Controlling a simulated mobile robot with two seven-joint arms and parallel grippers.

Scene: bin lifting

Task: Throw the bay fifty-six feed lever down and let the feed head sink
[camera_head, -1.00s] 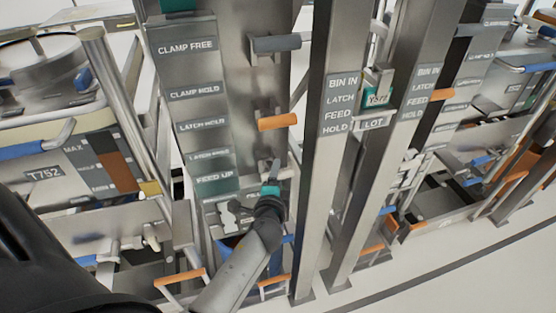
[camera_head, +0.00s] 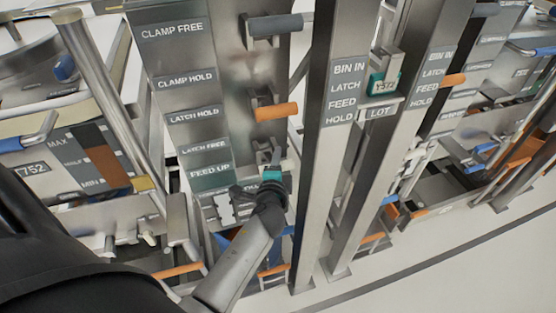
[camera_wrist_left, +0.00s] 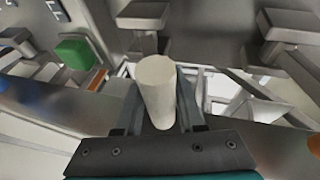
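My left gripper (camera_head: 270,160) is at the lower right of the labelled lever panel, beside the "FEED UP" label (camera_head: 209,172). In the left wrist view, a pale round handle (camera_wrist_left: 156,88), which I take as the feed lever's, stands between its two fingers. The fingers (camera_wrist_left: 160,100) lie close along both sides of it and look shut on it. In the head view the gripper hides most of this lever. The feed head cannot be made out, and no bay number fifty-six is legible. My right gripper is not in view.
Above are an orange-handled lever (camera_head: 276,111) and a grey-handled lever (camera_head: 275,25). A steel post (camera_head: 338,150) marked "BIN IN, LATCH, FEED, HOLD" stands close to the right. Bin T752 (camera_head: 70,170) is at the left. Open floor (camera_head: 450,260) lies at lower right.

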